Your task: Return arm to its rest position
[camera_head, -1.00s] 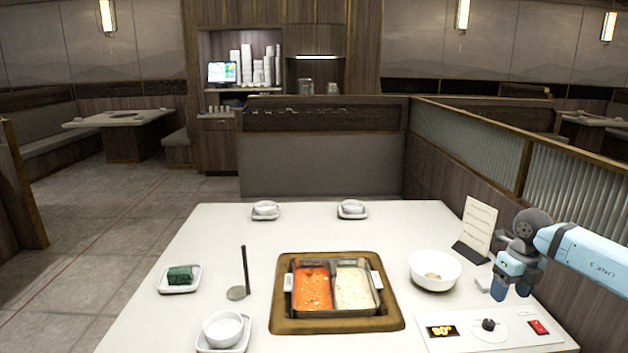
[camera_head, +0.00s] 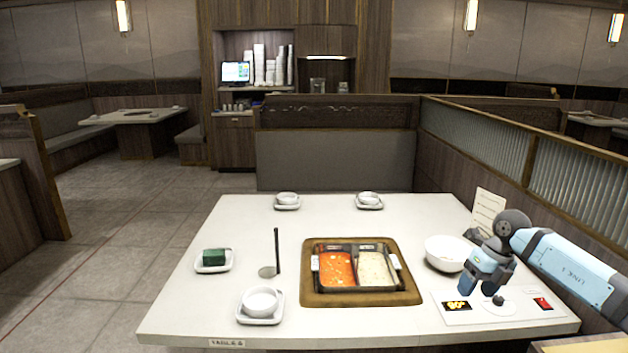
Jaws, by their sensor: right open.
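My right gripper (camera_head: 481,289) is open and empty. It hangs over the right side of the white table (camera_head: 340,222), fingers pointing down, just right of a white bowl (camera_head: 446,253) and above the control panel (camera_head: 520,308) with its dark knob (camera_head: 497,299). The light blue right arm (camera_head: 570,268) comes in from the right edge. My left gripper is not in view. In the middle of the table a hot pot (camera_head: 358,284) sits in a brown frame, with red broth (camera_head: 337,268) on the left and pale broth (camera_head: 376,268) on the right.
A green block (camera_head: 214,257) lies on a white dish at left. A ladle (camera_head: 277,250) stands beside it. A white bowl on a saucer (camera_head: 260,303) is at front left; two small ones (camera_head: 287,200) (camera_head: 369,199) are at the back. A menu card (camera_head: 487,211) stands behind my gripper.

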